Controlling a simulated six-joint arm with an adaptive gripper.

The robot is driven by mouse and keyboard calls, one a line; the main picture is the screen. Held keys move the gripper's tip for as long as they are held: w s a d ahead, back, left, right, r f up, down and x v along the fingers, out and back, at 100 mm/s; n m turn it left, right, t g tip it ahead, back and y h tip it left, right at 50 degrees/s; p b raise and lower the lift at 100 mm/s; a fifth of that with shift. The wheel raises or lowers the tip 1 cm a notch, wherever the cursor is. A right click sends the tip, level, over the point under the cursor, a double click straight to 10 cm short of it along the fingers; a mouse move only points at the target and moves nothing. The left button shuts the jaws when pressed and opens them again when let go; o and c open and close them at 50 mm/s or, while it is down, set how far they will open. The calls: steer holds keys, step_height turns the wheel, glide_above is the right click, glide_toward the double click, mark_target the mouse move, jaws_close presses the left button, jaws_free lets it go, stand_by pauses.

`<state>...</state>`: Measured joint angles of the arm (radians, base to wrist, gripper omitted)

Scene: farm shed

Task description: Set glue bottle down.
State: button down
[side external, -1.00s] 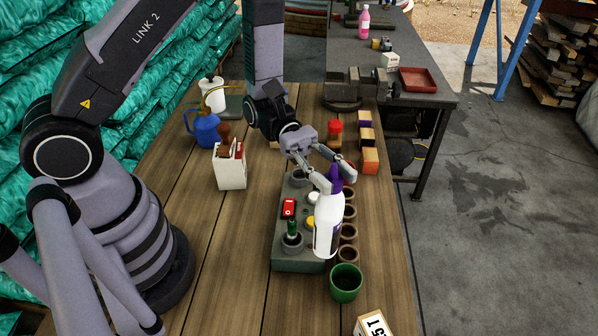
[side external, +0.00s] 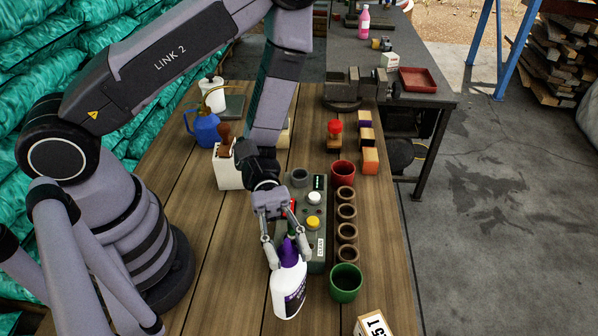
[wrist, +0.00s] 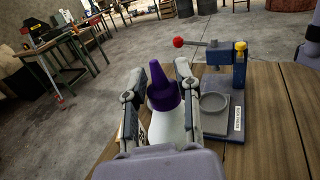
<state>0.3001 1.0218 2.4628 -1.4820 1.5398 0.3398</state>
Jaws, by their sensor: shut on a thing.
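The glue bottle (side external: 289,289) is white with a purple cap and a dark label. In the side view it is near the front of the wooden table, left of the green cup (side external: 346,284). My gripper (side external: 287,252) is shut on its purple upper part, from above. In the wrist view the purple nozzle (wrist: 162,88) stands between my two fingers (wrist: 160,98), with the white body below partly hidden by them. The bottle is nearly upright, slightly tilted. I cannot tell whether its base touches the table.
A grey-green control box (side external: 317,260) with buttons is just behind the bottle. Several brown rings (side external: 347,212) and a red cup (side external: 343,172) line its right side. The wrist view shows a blue press (wrist: 226,90) with a red-knobbed lever. Bare table (side external: 225,270) lies left.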

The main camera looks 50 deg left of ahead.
mark_target(288, 273)
step_height(288, 273, down, 7)
steer(key=shift+f, duration=0.1)
stand_by(0.4)
steer(key=c, duration=0.8)
jaws_free()
steer(key=shift+f, duration=0.1)
steer(key=shift+w+a, duration=0.15)
steer(key=shift+a, duration=0.1)
steer(key=v, duration=1.1)
steer(key=s+a+r+m+t+y, duration=0.2)
steer(key=a+r+m+t+y, duration=0.2)
steer(key=r, duration=0.5)
steer(key=s+a+r+m+t+y, duration=0.2)
steer(key=a+r+m+t+y, duration=0.2)
steer(key=r, duration=0.5)
steer(key=s+a+r+m+t+y, duration=0.2)
steer(key=a+r+m+t+y, duration=0.2)
steer(key=a+r+y, duration=0.3)
step_height(288, 273, up, 3)
steer(key=shift+s+m+t+y, duration=0.2)
steer(key=shift+m+t+y, duration=0.1)
steer(key=shift+m+y, duration=0.5)
